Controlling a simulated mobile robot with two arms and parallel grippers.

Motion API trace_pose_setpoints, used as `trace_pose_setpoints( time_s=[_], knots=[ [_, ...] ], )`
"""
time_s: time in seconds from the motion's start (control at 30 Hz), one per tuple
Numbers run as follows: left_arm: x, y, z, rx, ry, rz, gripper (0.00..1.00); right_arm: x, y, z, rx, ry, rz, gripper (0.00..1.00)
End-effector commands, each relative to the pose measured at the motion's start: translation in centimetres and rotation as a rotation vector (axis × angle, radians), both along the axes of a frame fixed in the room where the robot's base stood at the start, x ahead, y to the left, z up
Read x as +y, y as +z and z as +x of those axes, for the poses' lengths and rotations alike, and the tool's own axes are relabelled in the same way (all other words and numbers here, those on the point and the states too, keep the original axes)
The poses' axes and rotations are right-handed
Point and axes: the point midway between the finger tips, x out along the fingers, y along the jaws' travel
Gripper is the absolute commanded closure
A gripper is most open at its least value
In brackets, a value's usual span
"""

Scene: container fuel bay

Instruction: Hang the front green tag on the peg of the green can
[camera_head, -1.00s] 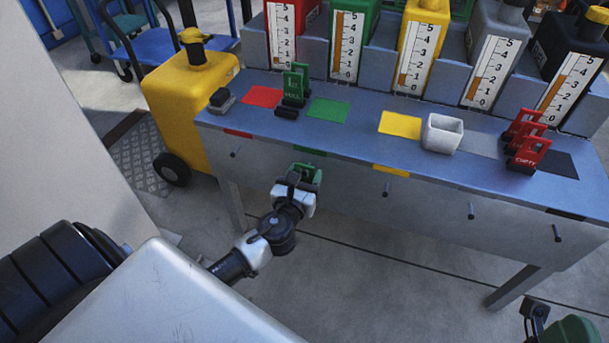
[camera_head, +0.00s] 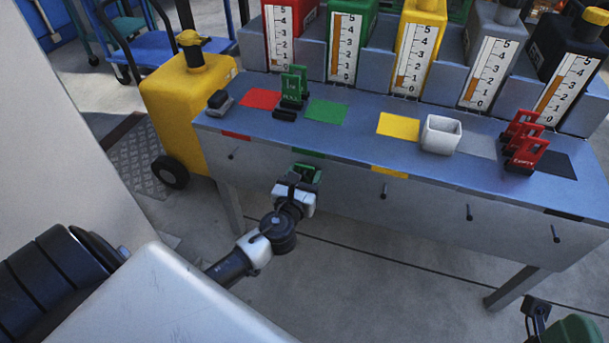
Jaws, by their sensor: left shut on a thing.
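My left gripper (camera_head: 301,182) is shut on a green tag (camera_head: 308,171). It holds the tag at the bench's front face, just below the green strip (camera_head: 308,153) on the front edge. The peg under that strip is hidden behind the tag and gripper, so I cannot tell whether the tag is around it or only in front of it. The green can (camera_head: 353,15) stands at the back of the bench, behind a white gauge. Another green tag (camera_head: 293,84) stands in a dark holder on the bench top. My right gripper is not clearly in view.
Bare pegs stick out under the red (camera_head: 232,154), yellow (camera_head: 384,191), grey (camera_head: 469,212) and black (camera_head: 556,234) strips. Red tags (camera_head: 525,150) and a white cup (camera_head: 440,134) stand on the bench (camera_head: 350,130). A yellow wheeled tank (camera_head: 185,95) is at its left.

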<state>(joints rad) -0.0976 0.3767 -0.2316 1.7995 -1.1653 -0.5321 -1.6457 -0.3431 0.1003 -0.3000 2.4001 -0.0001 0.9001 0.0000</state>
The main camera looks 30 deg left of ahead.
Motion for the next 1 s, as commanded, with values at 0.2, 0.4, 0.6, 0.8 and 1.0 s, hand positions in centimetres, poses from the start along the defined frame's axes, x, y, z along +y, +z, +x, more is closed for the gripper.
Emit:
trace_pose_setpoints(
  time_s=[0.2, 0.4, 0.6, 0.8, 1.0],
  knots=[
    [0.0, -0.3, 0.1, -0.001, -0.001, -0.001, 0.68, 0.0, -0.3, 0.0, 0.006, 0.0, 0.0, 0.24],
    [0.0, -0.3, 0.1, -0.001, 0.0, -0.001, 0.34, 0.0, -0.4, -0.1, 0.015, 0.0, 0.0, 0.24],
    [0.0, -0.3, 0.1, 0.0, 0.0, -0.001, 0.16, 0.0, -0.4, -0.1, 0.015, 0.0, 0.0, 0.24],
    [0.0, -0.3, 0.0, 0.0, 0.0, -0.001, 0.16, 0.0, -0.4, -0.1, 0.013, 0.0, 0.0, 0.24],
    [-0.6, -0.2, -2.3, 0.003, -0.001, -0.001, 0.16, 0.0, 0.4, 0.0, 0.004, 0.0, 0.0, 0.24]
  ],
)
